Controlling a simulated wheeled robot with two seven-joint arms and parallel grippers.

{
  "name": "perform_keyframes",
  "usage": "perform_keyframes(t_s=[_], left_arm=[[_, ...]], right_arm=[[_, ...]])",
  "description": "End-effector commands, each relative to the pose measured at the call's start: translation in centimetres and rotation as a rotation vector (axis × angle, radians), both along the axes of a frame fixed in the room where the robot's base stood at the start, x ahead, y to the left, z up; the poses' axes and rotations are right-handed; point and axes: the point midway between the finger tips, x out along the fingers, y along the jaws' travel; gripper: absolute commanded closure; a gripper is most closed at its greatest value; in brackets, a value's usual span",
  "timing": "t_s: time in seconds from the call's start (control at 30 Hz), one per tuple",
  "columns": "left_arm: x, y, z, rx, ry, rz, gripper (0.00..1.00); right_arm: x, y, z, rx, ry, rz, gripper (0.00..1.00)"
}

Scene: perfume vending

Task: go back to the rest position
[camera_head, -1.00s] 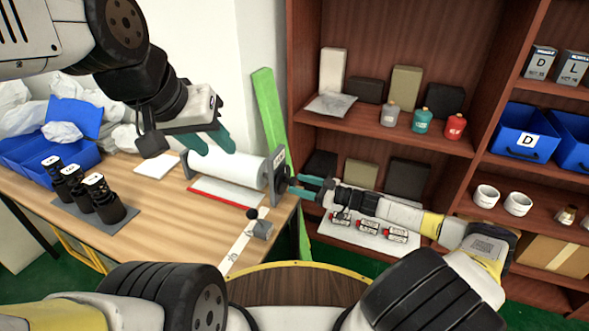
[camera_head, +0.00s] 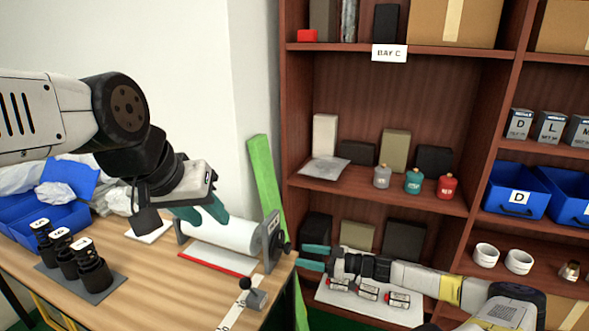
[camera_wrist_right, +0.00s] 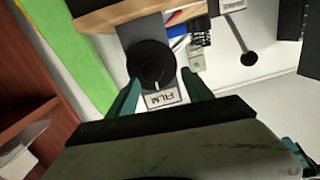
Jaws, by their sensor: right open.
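My left gripper (camera_head: 205,212) hangs just above the white film roll (camera_head: 222,235) on the table, its two teal fingers spread apart and nothing seen between them. My right gripper (camera_head: 312,258) points left, just right of the black knob (camera_head: 287,247) at the roll holder's end. In the right wrist view, my right gripper (camera_wrist_right: 163,90) is open, with its fingers either side of the round black knob (camera_wrist_right: 152,66). A tag reading FILM (camera_wrist_right: 163,99) shows below the knob. Whether the fingers touch the knob cannot be told.
Several dark bottles (camera_head: 95,272) stand on a grey mat at the table's left, near blue bins (camera_head: 52,222). A lever (camera_head: 250,292) is at the front edge.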

Motion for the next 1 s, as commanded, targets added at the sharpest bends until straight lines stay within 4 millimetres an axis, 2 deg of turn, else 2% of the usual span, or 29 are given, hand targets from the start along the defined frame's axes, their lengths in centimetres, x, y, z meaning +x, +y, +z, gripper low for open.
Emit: perform_keyframes(t_s=[0.2, 0.4, 0.67, 0.87, 1.0], left_arm=[[0.0, 0.0, 0.0, 0.0, 0.0, 0.0, 0.64], [0.0, 0.0, 0.0, 0.0, 0.0, 0.0, 0.64], [0.0, 0.0, 0.0, 0.0, 0.0, 0.0, 0.64], [0.0, 0.0, 0.0, 0.0, 0.0, 0.0, 0.64], [0.0, 0.0, 0.0, 0.0, 0.0, 0.0, 0.64]], right_arm=[[-3.5, 2.0, 1.3, -0.18, 0.141, 0.184, 0.41], [-6.8, 2.1, 2.7, -0.378, 0.297, 0.29, 0.41], [-9.9, 0.3, 5.7, -0.651, 0.483, 0.298, 0.41], [-11.7, -1.8, 9.3, -0.844, 0.598, 0.207, 0.41], [-12.8, -3.3, 12.6, -0.953, 0.663, 0.1, 0.41]])
